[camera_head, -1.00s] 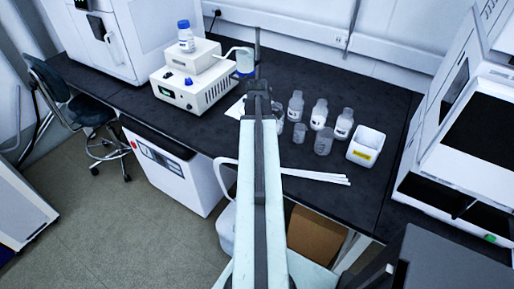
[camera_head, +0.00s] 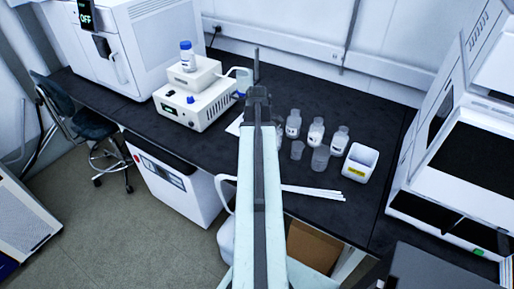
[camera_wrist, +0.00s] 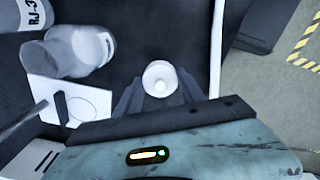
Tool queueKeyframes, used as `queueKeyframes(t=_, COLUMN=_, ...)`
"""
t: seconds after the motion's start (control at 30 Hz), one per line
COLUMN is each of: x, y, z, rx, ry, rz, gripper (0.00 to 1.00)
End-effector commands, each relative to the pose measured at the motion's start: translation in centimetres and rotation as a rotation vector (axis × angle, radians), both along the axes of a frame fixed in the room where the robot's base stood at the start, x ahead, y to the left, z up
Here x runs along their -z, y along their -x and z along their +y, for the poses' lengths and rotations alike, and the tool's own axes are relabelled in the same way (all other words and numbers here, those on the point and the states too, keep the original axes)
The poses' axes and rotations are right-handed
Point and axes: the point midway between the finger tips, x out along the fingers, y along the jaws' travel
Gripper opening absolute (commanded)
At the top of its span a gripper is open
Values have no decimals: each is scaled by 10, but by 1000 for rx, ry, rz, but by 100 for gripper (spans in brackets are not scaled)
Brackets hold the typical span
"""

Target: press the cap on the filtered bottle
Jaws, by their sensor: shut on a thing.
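My gripper (camera_wrist: 160,92) is shut on a small white round piece that looks like the cap (camera_wrist: 160,78), seen end-on between the dark fingers. In the head view my gripper (camera_head: 259,96) is over the bench, its tips hidden by my arm. Clear labelled bottles (camera_head: 293,124), (camera_head: 316,131) and (camera_head: 339,140) stand to its right with no caps visible. I cannot tell which one is the filtered bottle. In the wrist view, one labelled bottle (camera_wrist: 78,50) lies up and left of the cap, apart from it, with part of another bottle (camera_wrist: 22,14) at the corner.
A white box (camera_head: 359,163) with a yellow label and small clear beakers (camera_head: 320,159) stand near the bottles. White strips (camera_head: 315,193) lie at the bench front. A white instrument (camera_head: 198,106) with a blue-capped bottle (camera_head: 187,56) on top stands left. A large instrument (camera_head: 460,150) stands right.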

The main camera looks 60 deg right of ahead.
Motion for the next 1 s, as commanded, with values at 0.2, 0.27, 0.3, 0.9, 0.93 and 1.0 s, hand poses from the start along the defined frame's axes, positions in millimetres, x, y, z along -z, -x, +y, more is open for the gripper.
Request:
queueKeyframes(t=0.2, x=-40, y=0, z=0, rx=0, ry=0, rz=0, gripper=8)
queueKeyframes(t=0.27, x=-41, y=0, z=0, rx=0, ry=0, rz=0, gripper=8)
queueKeyframes(t=0.3, x=-40, y=0, z=0, rx=-2, ry=0, rz=0, gripper=8)
queueKeyframes(t=0.9, x=-143, y=8, z=-124, rx=-12, ry=0, rz=0, gripper=8)
queueKeyframes(t=0.93, x=-145, y=11, z=-124, rx=-9, ry=0, rz=0, gripper=8)
queueKeyframes(t=1.0, x=-146, y=14, z=-125, rx=-3, ry=0, rz=0, gripper=8)
